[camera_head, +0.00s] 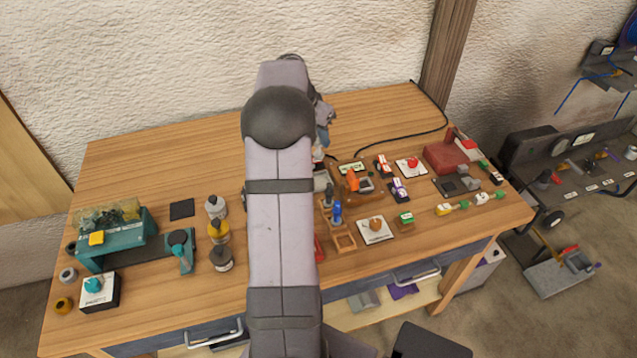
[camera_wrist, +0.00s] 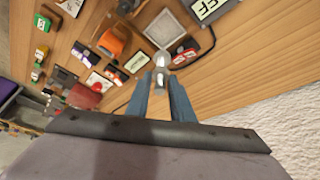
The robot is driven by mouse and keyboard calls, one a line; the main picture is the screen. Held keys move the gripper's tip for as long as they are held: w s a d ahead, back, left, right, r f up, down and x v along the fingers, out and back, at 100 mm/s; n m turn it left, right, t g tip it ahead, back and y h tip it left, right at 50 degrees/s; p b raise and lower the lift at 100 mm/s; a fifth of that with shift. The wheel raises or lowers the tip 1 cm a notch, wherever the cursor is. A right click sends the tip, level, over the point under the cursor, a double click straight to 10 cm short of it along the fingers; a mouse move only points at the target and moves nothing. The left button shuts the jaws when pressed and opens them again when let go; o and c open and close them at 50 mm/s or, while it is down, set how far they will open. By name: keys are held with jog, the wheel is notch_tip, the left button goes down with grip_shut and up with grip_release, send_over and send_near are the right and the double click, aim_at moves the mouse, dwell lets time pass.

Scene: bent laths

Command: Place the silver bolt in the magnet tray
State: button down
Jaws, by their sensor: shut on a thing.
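My gripper (camera_wrist: 161,78) is shut on the silver bolt (camera_wrist: 161,59), a small shiny piece held at the fingertips in the wrist view. The bolt is above the wooden table. A grey square with a pale rim (camera_wrist: 166,29), possibly the magnet tray, lies just beyond the bolt in the wrist view; I cannot tell for sure. In the head view my arm covers the middle of the table and hides the bolt.
A red and white part (camera_wrist: 184,56) lies beside the bolt in the wrist view. An orange tool (camera_head: 352,181), several small switches and a red box (camera_head: 445,156) crowd the right. A teal machine (camera_head: 117,240) and bottles (camera_head: 218,232) stand left. The back of the table is mostly clear.

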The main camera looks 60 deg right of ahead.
jog(key=shift+s+f, duration=0.1)
jog(key=shift+f, duration=0.1)
jog(key=shift+f+p, duration=1.6)
jog(key=shift+f, duration=3.2)
jog(key=shift+f, duration=0.15)
jog(key=c, duration=1.6)
grip_release()
jog(key=shift+o, duration=0.2)
jog(key=shift+r, duration=0.2)
jog(key=b+v, duration=0.3)
jog(key=v, duration=0.9)
